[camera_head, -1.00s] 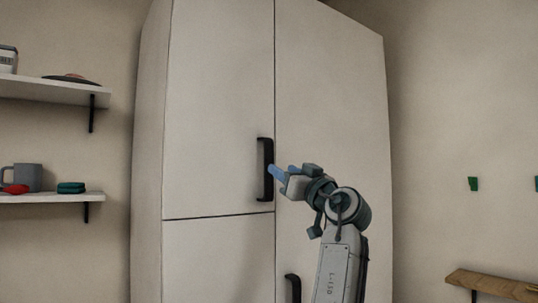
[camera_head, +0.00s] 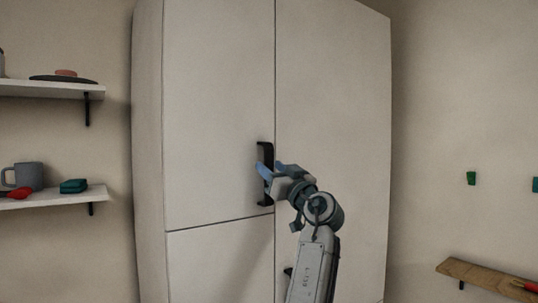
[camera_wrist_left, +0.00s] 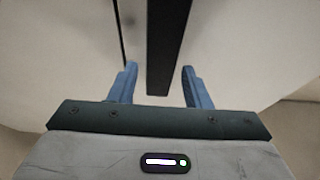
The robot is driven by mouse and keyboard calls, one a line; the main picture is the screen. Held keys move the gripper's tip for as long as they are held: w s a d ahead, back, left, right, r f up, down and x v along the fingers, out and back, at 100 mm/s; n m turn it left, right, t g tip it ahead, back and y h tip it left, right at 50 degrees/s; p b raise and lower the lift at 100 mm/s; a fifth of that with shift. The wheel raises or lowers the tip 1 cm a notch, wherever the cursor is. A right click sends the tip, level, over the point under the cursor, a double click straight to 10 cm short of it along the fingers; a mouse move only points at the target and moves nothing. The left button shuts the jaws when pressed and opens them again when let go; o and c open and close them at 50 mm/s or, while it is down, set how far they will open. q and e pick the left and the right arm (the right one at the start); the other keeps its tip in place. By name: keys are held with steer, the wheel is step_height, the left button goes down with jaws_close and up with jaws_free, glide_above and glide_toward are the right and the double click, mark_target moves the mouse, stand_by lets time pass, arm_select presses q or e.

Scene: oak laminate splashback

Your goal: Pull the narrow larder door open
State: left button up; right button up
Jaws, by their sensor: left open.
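The tall pale cabinet has a narrow upper left door (camera_head: 215,120) that stands shut, flush with its neighbours. Its black vertical bar handle (camera_head: 264,150) is near the door's right edge. My left gripper (camera_head: 272,169) is at the handle's lower half, its blue fingers open and partly covering it. In the left wrist view the black handle (camera_wrist_left: 168,45) runs down between the two open fingers of my left gripper (camera_wrist_left: 159,70), with a visible gap on each side. My right gripper is not in view.
A wide right panel (camera_head: 335,120) and a lower left door (camera_head: 215,265) adjoin. A lower handle is mostly hidden by my arm. Shelves at left hold a grey mug (camera_head: 28,175) and a teal stack (camera_head: 73,186). A wooden shelf (camera_head: 485,279) is at right.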

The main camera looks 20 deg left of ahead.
arm_select(q)
steer(key=shift+x, duration=1.05)
steer(key=shift+f, duration=0.1)
steer(key=shift+d, duration=0.1)
steer(key=shift+c, duration=0.2)
jaws_close()
steer(key=shift+s, duration=0.1)
